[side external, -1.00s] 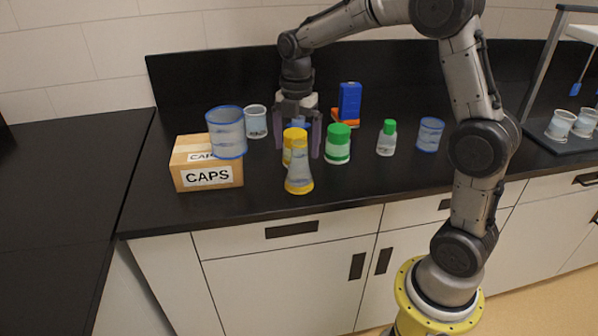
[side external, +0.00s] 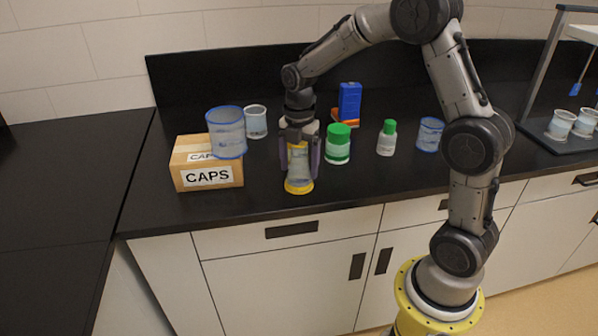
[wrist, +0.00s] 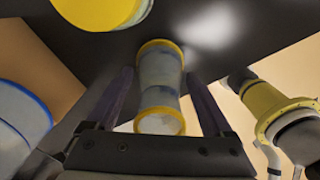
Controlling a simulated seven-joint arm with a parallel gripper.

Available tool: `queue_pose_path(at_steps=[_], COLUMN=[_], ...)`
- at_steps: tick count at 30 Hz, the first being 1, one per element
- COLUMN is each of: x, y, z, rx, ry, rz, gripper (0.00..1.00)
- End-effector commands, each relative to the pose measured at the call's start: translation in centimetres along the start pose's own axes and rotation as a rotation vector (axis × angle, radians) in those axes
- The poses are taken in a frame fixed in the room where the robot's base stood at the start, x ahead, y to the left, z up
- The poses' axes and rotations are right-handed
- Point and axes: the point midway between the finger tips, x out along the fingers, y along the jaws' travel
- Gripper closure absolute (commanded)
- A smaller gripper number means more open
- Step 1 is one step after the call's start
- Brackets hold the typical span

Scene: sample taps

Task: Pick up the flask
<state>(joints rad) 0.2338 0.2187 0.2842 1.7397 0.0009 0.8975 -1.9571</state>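The flask (side external: 298,185) is clear with a yellow base and a yellow rim at its top. It stands upright on the black counter near the front edge, just right of the CAPS box. My gripper (side external: 300,168) points down over it, with one purple finger on each side. In the wrist view the flask (wrist: 160,88) sits between the spread fingers (wrist: 163,98), with a gap visible on both sides. My gripper is open.
The CAPS box (side external: 206,175) carries a blue-rimmed beaker (side external: 227,135) close on the left. A green-lidded jar (side external: 338,148) stands close on the right. A yellow-lidded container (wrist: 98,8) is near the flask in the wrist view. The counter's front edge is close.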

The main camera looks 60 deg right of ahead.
Motion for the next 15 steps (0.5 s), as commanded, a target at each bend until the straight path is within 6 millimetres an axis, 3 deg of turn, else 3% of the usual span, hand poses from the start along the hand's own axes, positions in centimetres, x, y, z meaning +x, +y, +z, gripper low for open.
queue_pose_path(at_steps=[1,11,15], x=[-0.02,-0.05,-0.06], y=[0.01,0.01,0.02], z=[0.0,0.0,0.01], rx=[0.0,0.0,0.0], ry=[0.0,0.0,0.0], rz=[0.0,0.001,0.001], gripper=[0.25,0.85,0.87])
